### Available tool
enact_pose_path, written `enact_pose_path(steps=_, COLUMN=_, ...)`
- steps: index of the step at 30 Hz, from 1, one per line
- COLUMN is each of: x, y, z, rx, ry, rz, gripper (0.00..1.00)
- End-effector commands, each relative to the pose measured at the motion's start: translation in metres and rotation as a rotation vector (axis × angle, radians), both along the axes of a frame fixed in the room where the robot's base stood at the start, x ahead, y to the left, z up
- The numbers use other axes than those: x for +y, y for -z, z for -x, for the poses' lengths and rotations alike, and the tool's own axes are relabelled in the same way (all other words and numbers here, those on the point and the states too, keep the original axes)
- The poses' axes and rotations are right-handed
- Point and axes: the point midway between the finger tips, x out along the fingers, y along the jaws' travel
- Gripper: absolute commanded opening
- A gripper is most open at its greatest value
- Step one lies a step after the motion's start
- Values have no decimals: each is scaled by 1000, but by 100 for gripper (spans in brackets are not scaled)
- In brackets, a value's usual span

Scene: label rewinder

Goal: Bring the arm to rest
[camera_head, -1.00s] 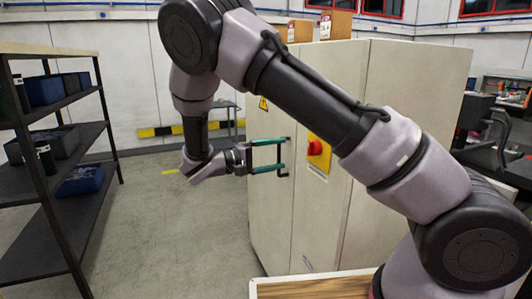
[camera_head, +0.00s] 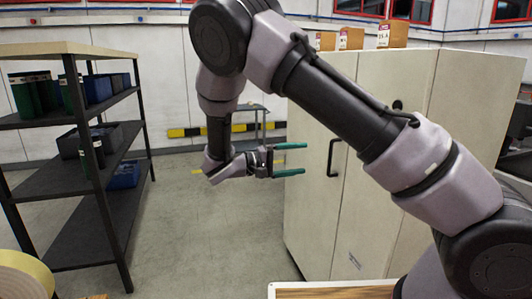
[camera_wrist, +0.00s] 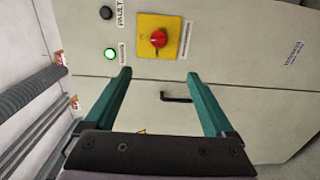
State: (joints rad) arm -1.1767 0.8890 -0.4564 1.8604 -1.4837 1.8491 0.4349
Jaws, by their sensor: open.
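My gripper (camera_head: 296,159) is open and empty, its two green fingers apart and pointing right toward the pale cabinet (camera_head: 312,215). In the wrist view my gripper (camera_wrist: 158,78) shows both fingers spread with nothing between them. Ahead of them the cabinet front carries a red knob on a yellow plate (camera_wrist: 172,48), a lit green button (camera_wrist: 110,54) and a black button (camera_wrist: 106,13). A dark cabinet handle (camera_wrist: 176,98) shows between the fingers; a black handle (camera_head: 333,157) also shows in the head view. My arm is bent, raised and reaching left across the cabinet.
A dark shelf rack (camera_head: 80,188) with bins stands at the left. A yellow-black striped barrier (camera_head: 190,132) and a small grey table (camera_head: 252,109) are at the back. The floor (camera_head: 215,240) between rack and cabinet is clear. Boxes (camera_head: 350,38) sit on the cabinet.

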Motion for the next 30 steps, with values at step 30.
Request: enact_pose_path(steps=30, x=-136, y=-73, z=78, rx=216, ry=388, rz=-970, gripper=88)
